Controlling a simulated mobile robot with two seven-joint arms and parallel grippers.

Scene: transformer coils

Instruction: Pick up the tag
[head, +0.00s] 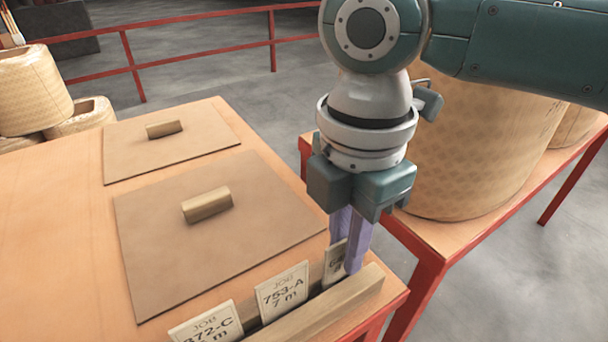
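Three pale tags stand in a slotted wooden holder (330,305) at the table's front right corner. The left tag (207,325) reads "JOB 372-C", partly cut off by the picture's lower edge. The middle tag (283,290) reads "JOB 753-A 7 m". The right tag (335,264) is partly hidden by a finger of my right gripper (350,250). That gripper points down with its purple fingers close together at this tag; whether they press on it cannot be told. My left gripper is not in view.
Two flat brown boards with wooden handles, a near one (215,245) and a far one (170,135), lie on the table (60,220). A large wrapped coil (480,150) stands on a red-framed table at right. More coils (30,90) are at far left.

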